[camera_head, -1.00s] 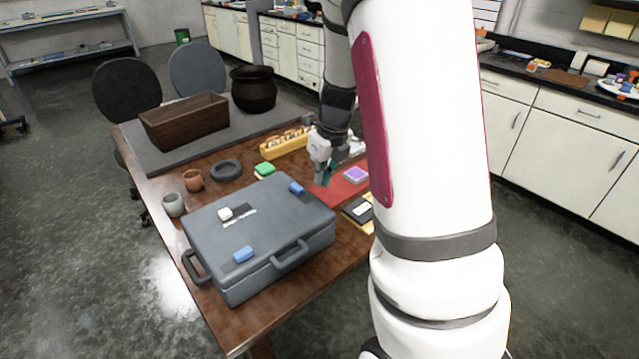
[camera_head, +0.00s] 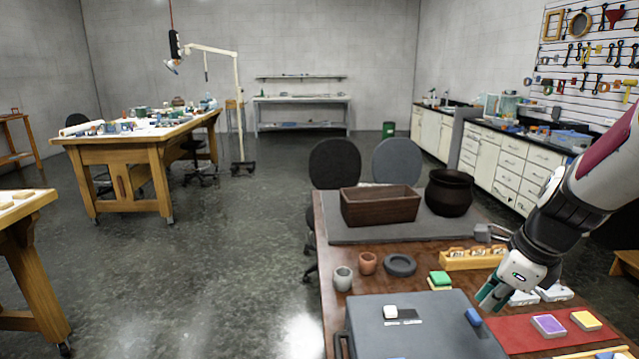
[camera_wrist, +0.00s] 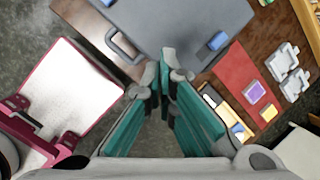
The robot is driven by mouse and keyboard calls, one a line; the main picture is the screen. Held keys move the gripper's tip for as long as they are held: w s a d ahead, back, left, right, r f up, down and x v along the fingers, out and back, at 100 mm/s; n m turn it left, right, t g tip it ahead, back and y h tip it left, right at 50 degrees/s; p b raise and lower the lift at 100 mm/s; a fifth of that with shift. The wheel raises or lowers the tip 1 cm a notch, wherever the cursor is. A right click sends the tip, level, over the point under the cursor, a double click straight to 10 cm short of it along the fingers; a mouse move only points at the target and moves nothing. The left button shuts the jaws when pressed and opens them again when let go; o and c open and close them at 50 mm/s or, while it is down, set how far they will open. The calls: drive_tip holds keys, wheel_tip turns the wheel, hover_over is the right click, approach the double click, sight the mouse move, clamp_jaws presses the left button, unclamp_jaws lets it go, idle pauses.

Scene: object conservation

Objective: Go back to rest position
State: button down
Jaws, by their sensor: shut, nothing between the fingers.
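My gripper (camera_head: 489,299) hangs above the table near the right side of the grey case in the head view. In the wrist view its teal fingers (camera_wrist: 163,75) come together at the tips, with nothing between them. The grey case (camera_head: 418,327) lies shut on the wooden table (camera_head: 330,262), cut off by the lower frame edge. It also shows below the fingers in the wrist view (camera_wrist: 165,20). A small white block and blue pieces sit on the case.
A red mat (camera_head: 520,335) holds purple and yellow blocks right of the case. A brown trough (camera_head: 380,208), a dark pot (camera_head: 449,193), a black ring (camera_head: 400,265) and two small cups stand behind. Chairs stand beyond the table. Open floor (camera_head: 200,270) lies to the left.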

drive_tip(key=s+a+r+n, duration=0.3)
drive_tip(key=s+n, duration=0.3)
drive_tip(key=n, duration=0.3)
drive_tip(key=s+a+r+n+t, duration=0.1)
drive_tip(key=s+a+r+n, duration=0.2)
drive_tip(key=s+a+n, duration=0.2)
drive_tip(key=s+a+r+n+h, duration=0.1)
drive_tip(key=s+a+r+n, duration=0.2)
drive_tip(key=s+n, duration=0.5)
drive_tip(key=shift+s+a+r+n, duration=0.3)
drive_tip(key=shift+a+n, duration=0.1)
drive_tip(key=shift+n, duration=1.9)
drive_tip(key=shift+w, duration=0.1)
